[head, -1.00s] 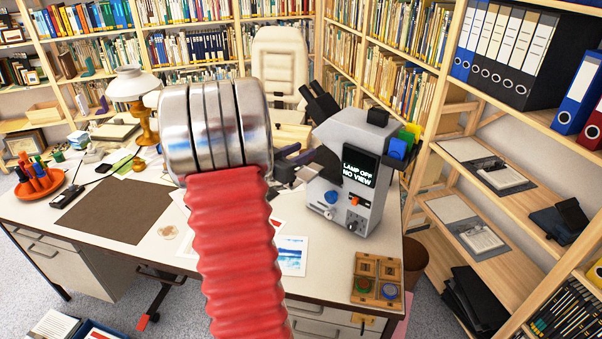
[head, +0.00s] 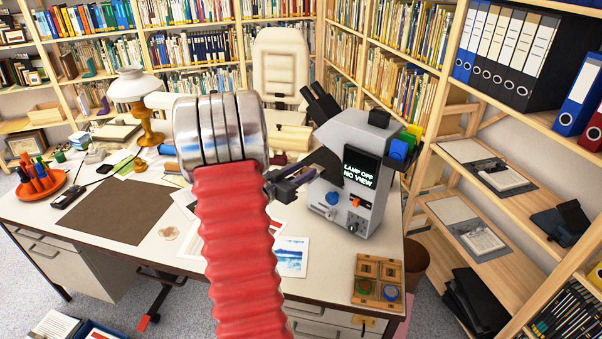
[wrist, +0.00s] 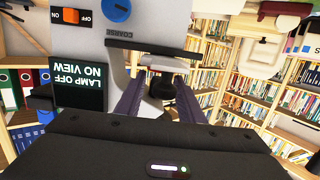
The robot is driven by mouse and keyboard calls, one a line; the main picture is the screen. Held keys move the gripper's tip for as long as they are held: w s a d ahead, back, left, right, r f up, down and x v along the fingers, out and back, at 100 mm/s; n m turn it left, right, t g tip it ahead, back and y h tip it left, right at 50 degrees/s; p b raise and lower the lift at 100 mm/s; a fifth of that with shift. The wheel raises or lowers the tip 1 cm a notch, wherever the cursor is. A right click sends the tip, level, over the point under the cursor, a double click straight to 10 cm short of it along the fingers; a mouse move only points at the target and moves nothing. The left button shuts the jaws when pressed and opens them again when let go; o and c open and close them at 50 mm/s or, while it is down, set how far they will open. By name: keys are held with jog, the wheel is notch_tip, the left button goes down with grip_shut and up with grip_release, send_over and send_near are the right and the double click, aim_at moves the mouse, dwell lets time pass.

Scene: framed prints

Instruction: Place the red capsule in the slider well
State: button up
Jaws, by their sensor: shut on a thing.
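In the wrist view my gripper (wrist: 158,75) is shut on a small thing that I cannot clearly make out. A dark round piece (wrist: 160,87) shows between the fingers. I cannot tell whether it is the red capsule or part of the microscope. The microscope screen (head: 361,167) reads "LAMP OFF NO VIEW". I cannot clearly see the slider well.
A brown mat (head: 115,212), lamp (head: 135,90) and orange dish of pens (head: 60,182) lie left. Shelves (head: 500,205) stand right.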

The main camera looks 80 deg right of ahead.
jog(key=shift+f, duration=0.1)
jog(key=o, duration=1)
jog(key=shift+o, duration=0.2)
jog(key=shift+w+a+r, duration=0.2)
jog(key=shift+w+a, duration=0.1)
jog(key=shift+a, duration=0.1)
jog(key=v, duration=1.1)
